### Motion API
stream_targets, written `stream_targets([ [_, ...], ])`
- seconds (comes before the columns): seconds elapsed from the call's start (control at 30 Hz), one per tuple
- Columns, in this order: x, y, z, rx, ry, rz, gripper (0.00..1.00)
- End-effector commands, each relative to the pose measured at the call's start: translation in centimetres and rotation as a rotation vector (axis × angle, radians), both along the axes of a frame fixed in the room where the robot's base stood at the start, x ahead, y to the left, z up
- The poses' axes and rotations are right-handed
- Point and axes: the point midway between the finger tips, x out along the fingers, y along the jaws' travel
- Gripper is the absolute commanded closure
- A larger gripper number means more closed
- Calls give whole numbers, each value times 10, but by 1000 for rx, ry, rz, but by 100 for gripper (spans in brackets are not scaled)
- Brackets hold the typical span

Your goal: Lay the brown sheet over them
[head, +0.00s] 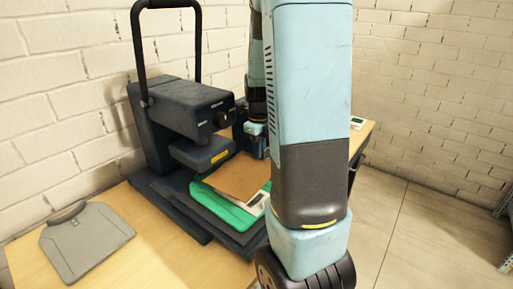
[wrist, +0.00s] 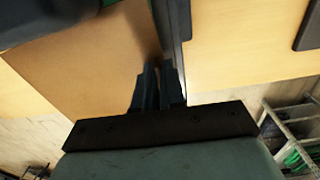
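The brown sheet (head: 240,177) lies at a slight tilt above a green garment (head: 219,206) on the press's lower plate. A white printed piece (head: 257,201) shows past the sheet's near right edge; the sheet hides the rest. My gripper (head: 258,150) is at the sheet's far right side, partly behind my arm. In the wrist view my gripper's fingers (wrist: 161,83) are close together at the edge of the brown sheet (wrist: 85,62), and look shut on it. The fingertips' exact contact is dark and hard to see.
The dark heat press (head: 182,108) stands open, its upper plate (head: 203,152) over the left of the sheet. A small white device (head: 357,122) sits at the table's far right end.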

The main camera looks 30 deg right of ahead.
Motion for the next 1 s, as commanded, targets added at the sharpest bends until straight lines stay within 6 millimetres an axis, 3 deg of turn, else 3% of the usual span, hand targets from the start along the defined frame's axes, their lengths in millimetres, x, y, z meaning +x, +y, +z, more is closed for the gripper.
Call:
stream_targets([
  [0.5,5,11,-43,1,-2,20,100],
  [1.0,4,10,-52,1,-2,20,100],
])
